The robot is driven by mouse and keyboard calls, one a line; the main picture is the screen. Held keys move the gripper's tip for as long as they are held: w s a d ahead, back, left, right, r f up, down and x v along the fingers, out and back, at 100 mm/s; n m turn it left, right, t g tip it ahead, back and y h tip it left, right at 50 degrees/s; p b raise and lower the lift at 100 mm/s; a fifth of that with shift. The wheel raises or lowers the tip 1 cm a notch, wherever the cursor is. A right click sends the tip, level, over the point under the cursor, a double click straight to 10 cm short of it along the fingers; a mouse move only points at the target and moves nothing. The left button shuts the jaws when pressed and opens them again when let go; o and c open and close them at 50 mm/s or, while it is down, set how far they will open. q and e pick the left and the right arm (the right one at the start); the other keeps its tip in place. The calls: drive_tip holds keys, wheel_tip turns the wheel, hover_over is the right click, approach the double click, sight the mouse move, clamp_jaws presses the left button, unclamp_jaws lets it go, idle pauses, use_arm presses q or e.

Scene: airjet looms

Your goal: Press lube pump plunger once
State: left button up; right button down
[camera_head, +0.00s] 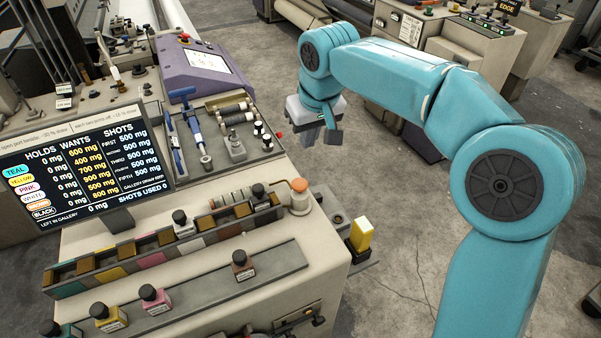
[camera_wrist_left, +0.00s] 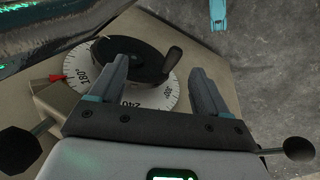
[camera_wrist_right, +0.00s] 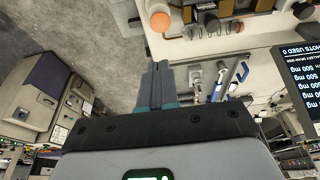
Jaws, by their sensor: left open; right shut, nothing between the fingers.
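An orange round cap (camera_head: 299,185) tops a pale cylinder (camera_head: 299,203) at the right end of the row of wells, and looks like the pump plunger. It also shows at the top of the right wrist view (camera_wrist_right: 160,20). My right gripper (camera_head: 327,133) is shut and empty, pointing down beyond the bench's right edge. Its tips are apart from the orange cap, which lies ahead of them in the right wrist view. My left gripper (camera_wrist_left: 158,68) is open and empty, over a numbered dial (camera_wrist_left: 125,102) with a black handwheel (camera_wrist_left: 132,58). It is outside the head view.
A screen (camera_head: 75,175) stands at the left. Small bottles (camera_head: 150,298) line the front rail, and others stand by the wells (camera_head: 160,245). Blue-handled tools (camera_head: 188,130) lie behind. A yellow block (camera_head: 361,235) sits at the right edge. Open floor (camera_head: 400,220) lies right of the bench.

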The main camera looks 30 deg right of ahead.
sight(300, 182)
use_arm(q)
drive_tip(key=shift+s+a, duration=0.1)
use_arm(e)
drive_tip(key=x, duration=0.4)
drive_tip(key=p+x, duration=0.1)
drive_tip(key=x, duration=0.4)
drive_tip(key=s+x, duration=0.1)
drive_tip(key=x, duration=0.3)
drive_tip(key=shift+a+f, duration=0.15)
drive_tip(key=shift+f, duration=0.25)
use_arm(q)
drive_tip(key=shift+s+r, duration=0.2)
drive_tip(key=shift+r, duration=0.4)
use_arm(e)
drive_tip(key=shift+a, duration=0.1)
drive_tip(key=shift+s, duration=0.1)
